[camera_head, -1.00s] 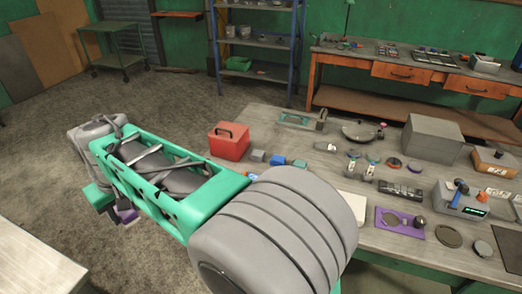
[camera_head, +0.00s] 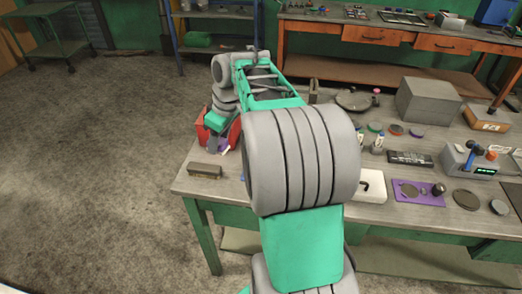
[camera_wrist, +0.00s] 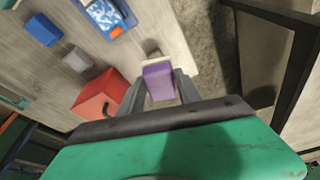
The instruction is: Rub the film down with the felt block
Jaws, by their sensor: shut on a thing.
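My gripper (camera_wrist: 159,92) is shut on a purple block (camera_wrist: 158,80), which I take to be the felt block. In the head view a bit of this block (camera_head: 223,144) shows beside the red box, above the left end of the table. The block's far end points toward the table edge in the wrist view. A blue-and-white panel with an orange piece (camera_wrist: 108,14) lies on the table at the top of the wrist view. I cannot make out for sure which surface carries the film.
A red box (camera_wrist: 98,97) stands close left of my gripper. A brownish block (camera_head: 205,171) lies near the table's left corner. Blue (camera_wrist: 42,30) and grey (camera_wrist: 77,61) blocks lie further off. A purple tray (camera_head: 427,199) and several tools fill the table's right side.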

